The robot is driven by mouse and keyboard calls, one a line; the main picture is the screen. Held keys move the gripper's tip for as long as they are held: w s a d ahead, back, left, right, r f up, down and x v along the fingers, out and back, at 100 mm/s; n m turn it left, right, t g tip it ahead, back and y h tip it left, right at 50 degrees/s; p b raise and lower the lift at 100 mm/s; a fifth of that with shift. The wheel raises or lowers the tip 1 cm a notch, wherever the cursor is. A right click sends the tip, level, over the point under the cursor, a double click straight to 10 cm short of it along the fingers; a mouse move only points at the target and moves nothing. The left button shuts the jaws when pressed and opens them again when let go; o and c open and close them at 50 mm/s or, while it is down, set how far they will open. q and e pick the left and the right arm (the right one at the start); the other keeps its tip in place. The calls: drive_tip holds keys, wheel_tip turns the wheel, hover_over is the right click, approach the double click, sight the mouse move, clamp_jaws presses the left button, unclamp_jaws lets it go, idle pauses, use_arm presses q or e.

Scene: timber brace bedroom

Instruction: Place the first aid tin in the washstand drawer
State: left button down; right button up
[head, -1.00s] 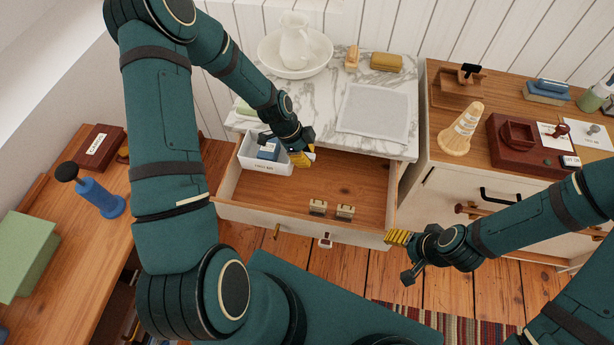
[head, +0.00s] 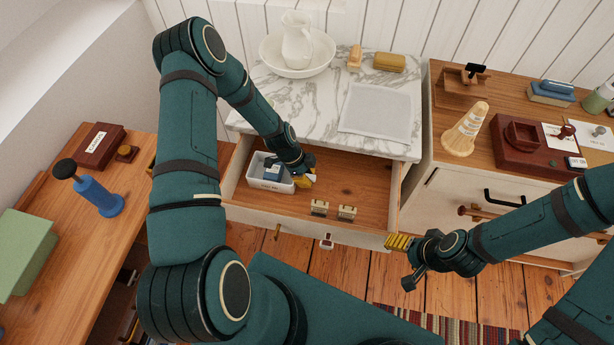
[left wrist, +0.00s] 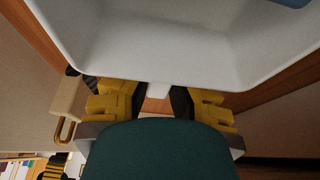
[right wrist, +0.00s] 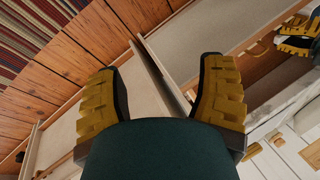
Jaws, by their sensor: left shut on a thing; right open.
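The washstand drawer (head: 365,185) is pulled open below the marble top. A white bin (head: 270,186) with a small dark label and a blue item inside is at the drawer's left end. My left gripper (head: 306,178) is shut on the bin's right side; the bin also fills the top of the left wrist view (left wrist: 170,60). My right gripper (head: 398,242) is open at the drawer's front right corner, with the panel edge showing between its fingers in the right wrist view (right wrist: 155,75). A plain green box (head: 22,255) on the left desk may be the first aid tin; no marking shows.
A basin and jug (head: 296,45), a brush and a soap-like bar stand on the marble top. A blue stamp (head: 95,195) stands on the left desk.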

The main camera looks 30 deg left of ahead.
use_arm(q)
drive_tip(key=c, duration=1)
unclamp_jaws()
drive_tip(key=shift+c, duration=0.2)
drive_tip(key=p+v, duration=0.1)
drive_tip(key=v, duration=1.1)
drive_tip(key=shift+a, duration=0.1)
